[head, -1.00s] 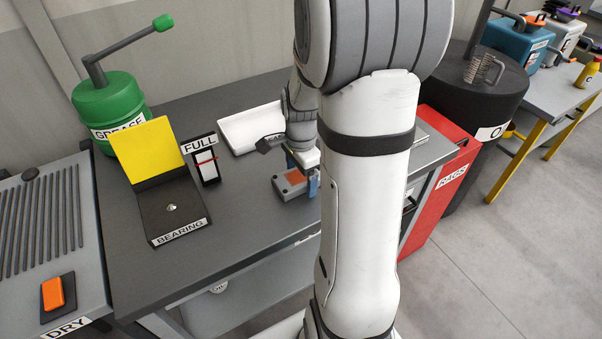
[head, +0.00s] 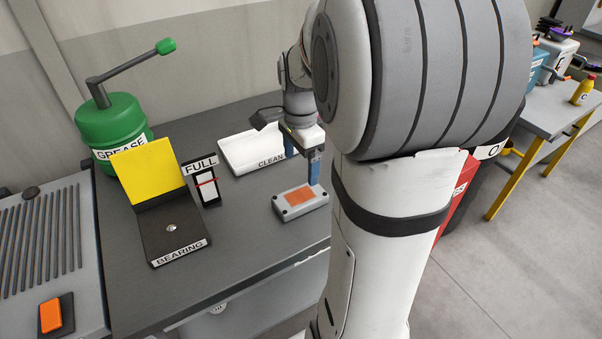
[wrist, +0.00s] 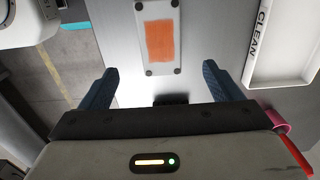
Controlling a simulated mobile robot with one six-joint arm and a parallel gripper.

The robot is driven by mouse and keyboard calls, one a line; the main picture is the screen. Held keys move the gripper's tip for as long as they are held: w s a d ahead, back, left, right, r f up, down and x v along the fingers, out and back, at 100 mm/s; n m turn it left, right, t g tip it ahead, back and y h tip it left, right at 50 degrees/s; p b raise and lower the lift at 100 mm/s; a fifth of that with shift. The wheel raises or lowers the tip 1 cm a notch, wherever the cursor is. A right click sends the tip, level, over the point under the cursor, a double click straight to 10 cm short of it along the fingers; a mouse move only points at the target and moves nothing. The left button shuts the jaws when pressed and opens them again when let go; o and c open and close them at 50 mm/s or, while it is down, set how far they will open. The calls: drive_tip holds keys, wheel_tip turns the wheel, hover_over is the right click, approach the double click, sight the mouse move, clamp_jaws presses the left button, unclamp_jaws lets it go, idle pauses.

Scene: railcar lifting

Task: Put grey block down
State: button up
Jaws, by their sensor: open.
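The grey block (head: 300,202) has an orange patch on its top and dark dots at its corners. It lies flat on the dark grey workbench (head: 235,255), near the front edge. My gripper (head: 301,172) is above the block, apart from it, with its blue fingers pointing down. In the wrist view the grey block (wrist: 158,38) lies ahead of and between the two open blue fingers (wrist: 158,85). Nothing is held between them.
A white CLEAN tray (head: 235,158) is behind the block. The black BEARING stand (head: 172,232) with its yellow flap, the FULL gauge (head: 205,187) and the green GREASE pot (head: 112,130) stand to the left. Bench between stand and block is clear.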

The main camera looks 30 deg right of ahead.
drive_tip(key=s+a+r+n+t, duration=0.1)
drive_tip(key=s+a+n+t, duration=0.1)
drive_tip(key=s+a+n, duration=1)
drive_tip(key=n, duration=0.5)
drive_tip(key=shift+s+n+t, duration=0.15)
drive_tip(key=shift+n+t, duration=0.15)
